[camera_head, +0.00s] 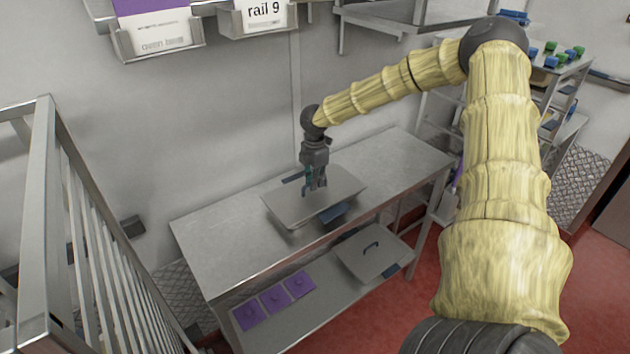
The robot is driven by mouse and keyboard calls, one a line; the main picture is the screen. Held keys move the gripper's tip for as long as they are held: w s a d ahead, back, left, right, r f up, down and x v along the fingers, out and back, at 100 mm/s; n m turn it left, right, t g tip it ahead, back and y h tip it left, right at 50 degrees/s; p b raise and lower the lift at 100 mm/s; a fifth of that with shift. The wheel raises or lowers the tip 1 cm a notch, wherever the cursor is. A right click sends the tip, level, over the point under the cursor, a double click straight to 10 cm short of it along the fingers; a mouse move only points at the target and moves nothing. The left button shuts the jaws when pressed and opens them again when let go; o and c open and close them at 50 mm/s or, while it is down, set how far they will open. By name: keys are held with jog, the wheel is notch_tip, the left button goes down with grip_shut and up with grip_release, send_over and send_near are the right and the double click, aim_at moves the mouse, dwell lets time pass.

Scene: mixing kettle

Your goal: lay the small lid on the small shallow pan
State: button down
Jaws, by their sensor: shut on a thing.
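My gripper (316,188) points down over the steel table and is shut on the small lid (341,184), a flat grey metal plate. The fingers meet at its middle, where its grip is mostly hidden. The small shallow pan (289,220) is under the lid on the table; only its near side and dark blue handles show, at the back left and the front. The lid looks roughly lined up over the pan. I cannot tell whether it rests on the rim or hangs just above it.
The steel table (218,250) is bare left and right of the pan. On its lower shelf are purple cards (275,299) and another lidded pan (375,258). A metal railing (100,240) stands at the left. Signs and a wall shelf are above.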

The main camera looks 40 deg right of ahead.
jog(key=c, duration=1)
grip_release()
jog(key=shift+f, duration=0.1)
jog(key=shift+o, duration=0.2)
jog(key=shift+r+p, duration=2.55)
jog(key=shift+r, duration=1)
